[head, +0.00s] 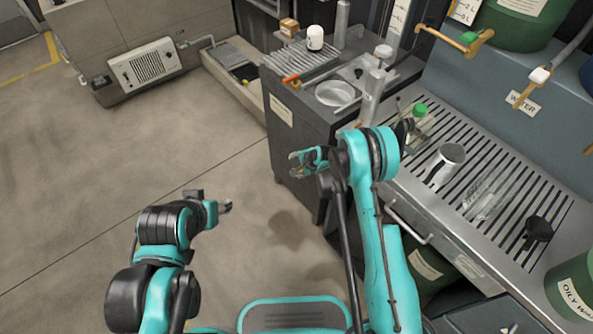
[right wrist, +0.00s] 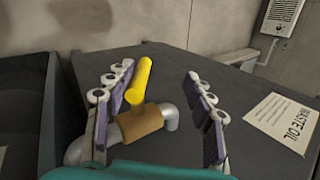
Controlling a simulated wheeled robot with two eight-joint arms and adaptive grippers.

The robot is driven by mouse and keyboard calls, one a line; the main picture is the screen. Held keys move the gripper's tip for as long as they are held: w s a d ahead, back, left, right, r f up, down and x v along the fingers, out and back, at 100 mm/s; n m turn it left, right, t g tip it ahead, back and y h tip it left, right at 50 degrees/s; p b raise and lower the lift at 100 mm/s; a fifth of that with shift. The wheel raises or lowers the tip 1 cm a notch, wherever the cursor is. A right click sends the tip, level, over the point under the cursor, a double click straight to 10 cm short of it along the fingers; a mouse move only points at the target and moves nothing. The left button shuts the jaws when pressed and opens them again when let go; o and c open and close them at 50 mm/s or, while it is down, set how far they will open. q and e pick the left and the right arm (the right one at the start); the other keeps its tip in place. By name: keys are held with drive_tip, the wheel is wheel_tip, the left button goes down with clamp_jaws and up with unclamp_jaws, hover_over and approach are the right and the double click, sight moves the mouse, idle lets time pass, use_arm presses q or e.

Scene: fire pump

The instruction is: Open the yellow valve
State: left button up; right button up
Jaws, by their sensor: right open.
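The yellow valve handle (right wrist: 140,80) shows in the right wrist view, a bar on a brass-coloured body (right wrist: 140,123) joined to a grey pipe (right wrist: 170,113) on the side of a dark cabinet. My right gripper (right wrist: 159,71) is open, with a finger on each side of the valve; the handle lies nearer the left finger. I cannot tell whether they touch. In the head view my right gripper (head: 303,163) is beside the dark cabinet, and I cannot make out the valve there. My left gripper (head: 225,207) is over the floor, too small to judge its jaws.
The dark cabinet (head: 300,148) carries a waste oil label (right wrist: 285,121) and, on top, a metal dish (head: 336,93) and a white jar (head: 315,38). A slatted bench (head: 500,190) with bottles and cups is at right. The floor at left is clear.

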drive_tip(key=o, duration=0.6)
wheel_tip(320, 180, up, 6)
drive_tip(key=shift+w+f, duration=0.1)
use_arm(q)
drive_tip(key=shift+s+r, duration=0.15)
drive_tip(key=shift+s, duration=0.15)
use_arm(e)
drive_tip(key=shift+a, duration=0.1)
drive_tip(key=c, duration=0.3)
drive_tip(key=shift+c, duration=0.2)
drive_tip(key=shift+r, duration=0.2)
drive_tip(key=shift+c, duration=0.3)
drive_tip(key=shift+r, duration=0.15)
drive_tip(key=shift+c, duration=0.4)
drive_tip(key=shift+r+p, duration=0.15)
drive_tip(key=shift+p, duration=0.15)
drive_tip(key=shift+c, duration=0.6)
use_arm(q)
wheel_tip(320, 180, up, 5)
drive_tip(key=p, duration=0.4)
drive_tip(key=shift+w, duration=0.15)
use_arm(e)
wheel_tip(320, 180, up, 8)
